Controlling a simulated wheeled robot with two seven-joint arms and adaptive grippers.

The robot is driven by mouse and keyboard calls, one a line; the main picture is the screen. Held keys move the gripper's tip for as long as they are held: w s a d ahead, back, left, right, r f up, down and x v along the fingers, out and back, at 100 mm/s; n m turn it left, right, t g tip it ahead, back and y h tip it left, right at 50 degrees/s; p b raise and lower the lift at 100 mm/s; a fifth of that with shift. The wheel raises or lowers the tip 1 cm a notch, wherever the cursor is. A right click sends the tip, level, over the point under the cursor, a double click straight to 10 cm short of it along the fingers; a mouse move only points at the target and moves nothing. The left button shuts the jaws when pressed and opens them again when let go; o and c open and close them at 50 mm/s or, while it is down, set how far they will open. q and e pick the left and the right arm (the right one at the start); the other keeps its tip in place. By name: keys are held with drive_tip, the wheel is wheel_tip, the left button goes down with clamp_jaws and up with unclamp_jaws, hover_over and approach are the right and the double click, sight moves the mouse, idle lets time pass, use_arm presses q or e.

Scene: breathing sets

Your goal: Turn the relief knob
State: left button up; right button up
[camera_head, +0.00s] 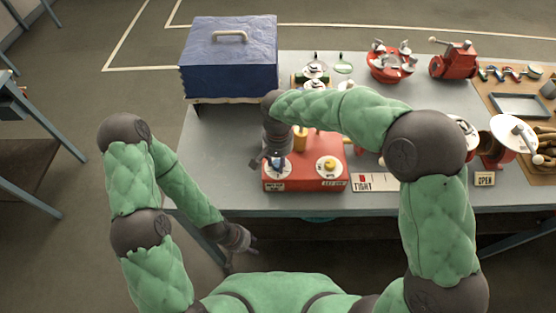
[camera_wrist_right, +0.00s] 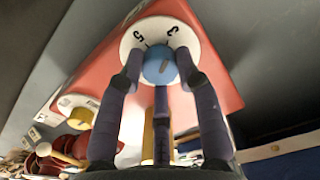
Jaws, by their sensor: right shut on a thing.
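A red box (camera_head: 305,179) with white labels stands at the front of the grey table. A blue knob (camera_wrist_right: 160,68) with a pale pointer line sits on a white numbered dial (camera_wrist_right: 131,40) on its face. My right gripper (camera_head: 269,162) reaches down over the box's left part. In the right wrist view its fingers (camera_wrist_right: 159,75) close around the blue knob from both sides, with a third finger below. A yellow knob (camera_head: 329,164) sits on the box's right dial. I cannot read which knob is labelled relief. My left gripper (camera_head: 240,244) hangs low, clear of the table's front edge; its fingers are too small to judge.
A blue case (camera_head: 228,65) with a handle stands at the back left. Red devices (camera_head: 392,62) stand at the back right. Signs reading TIGHT (camera_head: 376,183) and OPEN (camera_head: 484,179) lie near the front edge. My right arm hides part of the middle table.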

sight(278, 162)
drive_tip(key=o, duration=1.1)
drive_tip(key=shift+o, duration=0.2)
drive_tip(key=shift+r, duration=0.1)
wheel_tip(278, 162, up, 12)
